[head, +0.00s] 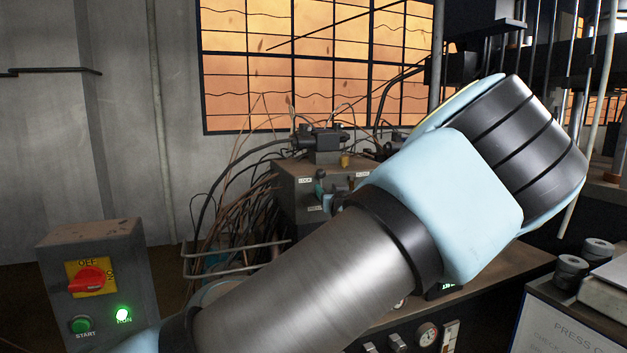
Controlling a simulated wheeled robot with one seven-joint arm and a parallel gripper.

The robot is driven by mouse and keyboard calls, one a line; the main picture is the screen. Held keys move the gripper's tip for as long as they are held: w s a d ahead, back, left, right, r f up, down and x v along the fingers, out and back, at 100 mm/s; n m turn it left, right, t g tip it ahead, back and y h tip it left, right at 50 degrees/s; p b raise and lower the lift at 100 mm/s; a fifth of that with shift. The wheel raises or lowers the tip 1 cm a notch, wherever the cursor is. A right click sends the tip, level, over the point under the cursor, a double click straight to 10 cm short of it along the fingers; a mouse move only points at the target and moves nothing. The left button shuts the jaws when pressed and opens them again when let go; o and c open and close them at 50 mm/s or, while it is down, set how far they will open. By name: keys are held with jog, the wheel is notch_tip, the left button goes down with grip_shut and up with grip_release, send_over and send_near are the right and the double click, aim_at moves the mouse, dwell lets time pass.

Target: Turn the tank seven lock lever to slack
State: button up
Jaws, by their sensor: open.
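A grey metal block (290,215) stands on the bench behind my arm, with small white labels on its front. One label seems to read LOCK, but the print is too small to be sure. Small dark and teal fittings (320,190) sit beside the labels, partly hidden by my arm. I cannot tell which of them, if any, is the tank seven lock lever, or how it is set. My arm crosses the view from lower left to upper right and covers much of the bench. My gripper is out of view.
A control box (130,270) at left has a red rotary switch (88,281), a green start button (81,324) and a lit green lamp (123,314). Loose wires (250,200) hang left of the block. A gauge (427,334) and grey cylinders (571,270) are at lower right.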

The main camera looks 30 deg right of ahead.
aim_at(321, 179)
jog(key=p+x, duration=0.3)
jog(key=x, duration=0.5)
jog(key=shift+w, duration=0.3)
jog(key=shift+x, duration=0.8)
jog(key=shift+f, duration=0.15)
grip_shut()
jog(key=shift+d+p, duration=0.1)
jog(key=shift+p, duration=0.2)
